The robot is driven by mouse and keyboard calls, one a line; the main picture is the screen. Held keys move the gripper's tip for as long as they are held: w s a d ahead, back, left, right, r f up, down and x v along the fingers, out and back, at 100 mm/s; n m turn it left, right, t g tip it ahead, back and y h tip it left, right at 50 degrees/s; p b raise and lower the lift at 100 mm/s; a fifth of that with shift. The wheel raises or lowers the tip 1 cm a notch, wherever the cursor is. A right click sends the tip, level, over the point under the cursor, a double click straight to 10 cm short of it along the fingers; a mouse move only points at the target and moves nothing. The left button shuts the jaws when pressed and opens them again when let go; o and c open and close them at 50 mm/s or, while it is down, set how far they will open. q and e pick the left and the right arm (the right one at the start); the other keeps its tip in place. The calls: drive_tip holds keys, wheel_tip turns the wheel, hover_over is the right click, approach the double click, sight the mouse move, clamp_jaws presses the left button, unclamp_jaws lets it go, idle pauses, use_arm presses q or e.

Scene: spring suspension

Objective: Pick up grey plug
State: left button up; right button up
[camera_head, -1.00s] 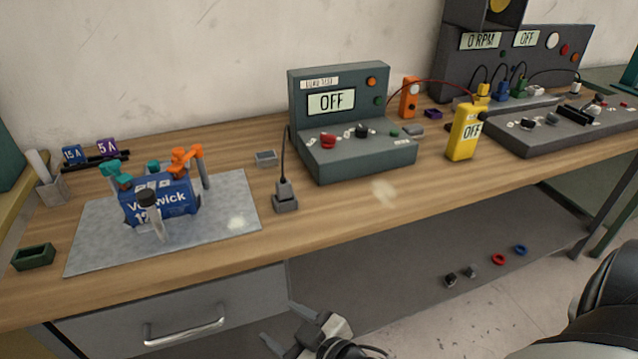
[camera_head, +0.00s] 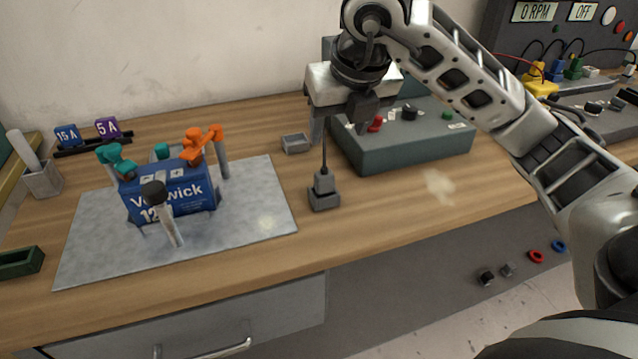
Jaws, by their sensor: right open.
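The grey plug (camera_head: 324,186) stands upright on the wooden bench, on or as part of a darker grey block-like base. Its thin black cable rises from its top. My right gripper (camera_head: 338,122) hangs above the plug with its fingers pointing down. It is open and empty, apart from the plug, and the cable runs up near its fingers. My left gripper is not in view.
A blue battery (camera_head: 172,197) with teal and orange clamps stands on a grey mat (camera_head: 262,222) left of the plug. A small grey tray (camera_head: 296,144) sits behind the plug. The bench (camera_head: 390,210) right of the plug is clear.

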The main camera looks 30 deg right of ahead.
sight(326, 171)
drive_tip(key=x, duration=0.9)
drive_tip(key=shift+f, duration=0.2)
drive_tip(key=shift+a+p+x, duration=0.15)
drive_tip(key=shift+p+x, duration=0.2)
drive_tip(key=shift+x, duration=1.05)
drive_tip(key=shift+a+p+x, duration=0.15)
drive_tip(key=shift+p+x, duration=0.2)
drive_tip(key=shift+x, duration=1.05)
drive_tip(key=shift+d, duration=0.1)
drive_tip(key=c, duration=1.1)
